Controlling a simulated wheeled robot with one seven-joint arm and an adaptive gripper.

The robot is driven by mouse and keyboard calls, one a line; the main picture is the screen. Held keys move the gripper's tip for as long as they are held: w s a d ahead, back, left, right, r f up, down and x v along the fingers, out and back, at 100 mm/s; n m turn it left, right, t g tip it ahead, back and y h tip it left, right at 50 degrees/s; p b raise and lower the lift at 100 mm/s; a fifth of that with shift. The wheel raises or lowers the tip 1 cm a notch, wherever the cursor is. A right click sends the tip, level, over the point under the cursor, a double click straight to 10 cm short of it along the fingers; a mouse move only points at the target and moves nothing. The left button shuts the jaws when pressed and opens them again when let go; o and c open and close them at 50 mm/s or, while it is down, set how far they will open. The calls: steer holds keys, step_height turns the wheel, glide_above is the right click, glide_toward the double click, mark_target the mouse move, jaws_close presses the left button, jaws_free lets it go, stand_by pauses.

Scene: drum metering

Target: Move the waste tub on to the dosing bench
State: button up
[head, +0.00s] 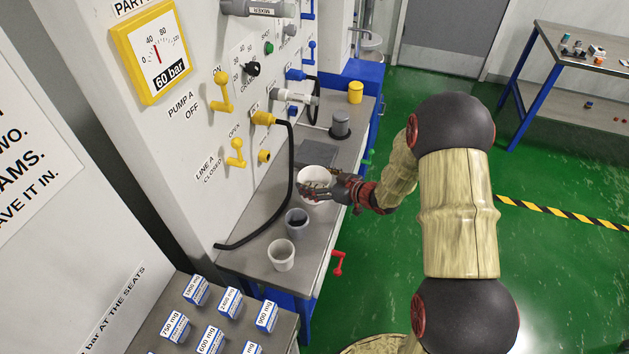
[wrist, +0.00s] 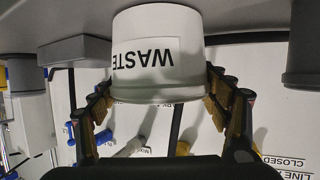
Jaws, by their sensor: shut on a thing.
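The white waste tub (head: 313,178) is over the grey bench (head: 318,232) that runs along the panel wall. In the wrist view the tub (wrist: 155,50) appears upside down, with its WASTE label facing the camera. My gripper (head: 322,190) has its fingers on either side of the tub; in the wrist view the fingers (wrist: 160,97) press against its sides. The tub looks upright. I cannot tell whether its base touches the bench top or hangs just above it.
A grey cup (head: 297,223) and a pale cup (head: 281,256) stand nearer on the bench. A grey slab (head: 316,152), a dark cylinder (head: 340,126) and a yellow pot (head: 355,92) stand beyond. A black hose (head: 288,190) droops along the panel side. Labelled boxes (head: 230,302) fill a nearer surface.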

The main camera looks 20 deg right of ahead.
steer(key=shift+f, duration=0.1)
steer(key=o, duration=1.2)
steer(key=shift+o, duration=0.2)
